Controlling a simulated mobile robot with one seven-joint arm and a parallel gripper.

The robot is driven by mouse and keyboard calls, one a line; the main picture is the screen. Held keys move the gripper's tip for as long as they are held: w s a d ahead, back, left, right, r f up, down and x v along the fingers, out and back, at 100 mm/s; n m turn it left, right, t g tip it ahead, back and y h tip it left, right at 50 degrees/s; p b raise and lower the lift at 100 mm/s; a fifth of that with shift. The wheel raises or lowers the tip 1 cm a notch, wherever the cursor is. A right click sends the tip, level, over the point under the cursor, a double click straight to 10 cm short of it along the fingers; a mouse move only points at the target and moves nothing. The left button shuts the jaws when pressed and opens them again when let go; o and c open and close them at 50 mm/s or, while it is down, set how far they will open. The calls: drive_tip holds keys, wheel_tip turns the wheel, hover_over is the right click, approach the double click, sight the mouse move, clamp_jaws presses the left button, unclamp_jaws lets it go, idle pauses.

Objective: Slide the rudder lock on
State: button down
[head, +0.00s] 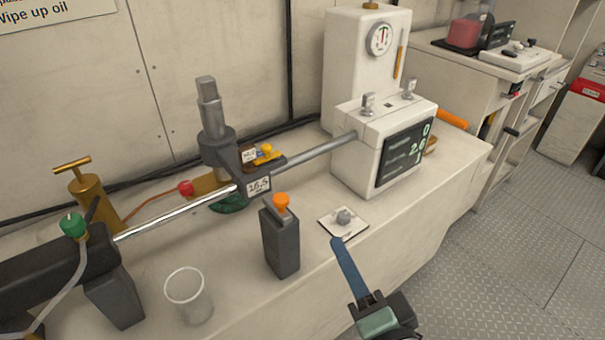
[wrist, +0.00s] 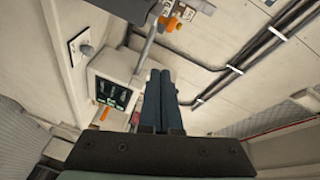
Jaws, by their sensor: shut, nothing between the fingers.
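A grey rudder post (head: 210,115) stands upright at the back of the bench, with a dark arm and a "16.5" label (head: 259,186) at its foot. A small yellow lever on a labelled dark piece (head: 266,152) sits beside it. A dark grey block with an orange knob (head: 280,240) stands in front; I cannot tell which piece is the rudder lock. My gripper (head: 337,241) is shut and empty, its blue fingers by the near edge of a white plate with a grey knob (head: 343,222). The closed fingers also show in the wrist view (wrist: 160,75).
A metal rod (head: 315,149) runs from a white box with a green readout (head: 405,155) toward the post. A clear cup (head: 188,296), a brass pump (head: 92,200) and a dark cylinder (head: 50,270) occupy the left. Bare bench (head: 400,225) lies right of the plate.

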drive_tip(key=s+p, duration=0.1)
drive_tip(key=s+r+m+p, duration=0.1)
drive_tip(key=s+m+p, duration=0.1)
drive_tip(key=shift+d+r+g+y+p, duration=0.2)
drive_tip(key=shift+g+y+p, duration=0.1)
drive_tip(key=shift+p, duration=0.1)
drive_tip(key=shift+w, duration=0.15)
approach(283, 195)
drive_tip(key=w+d, duration=0.3)
drive_tip(key=w, duration=0.1)
drive_tip(key=shift+w+a+f+p, duration=0.2)
drive_tip(key=shift+w+a+p, duration=0.05)
drive_tip(key=shift+a, duration=0.35)
drive_tip(key=shift+w+a+f+p, duration=0.15)
drive_tip(key=shift+w+a+p, duration=0.1)
drive_tip(key=shift+a, duration=0.3)
drive_tip(key=shift+w+a+f+p, duration=0.2)
drive_tip(key=shift+a+p, duration=0.05)
drive_tip(key=shift+a, duration=0.35)
drive_tip(key=shift+w+a+p, duration=0.2)
drive_tip(key=shift+w+a, duration=0.3)
drive_tip(key=shift+w, duration=0.2)
drive_tip(key=shift+w+a+p, duration=0.2)
drive_tip(key=shift+w+a, duration=0.35)
drive_tip(key=shift+w, duration=0.2)
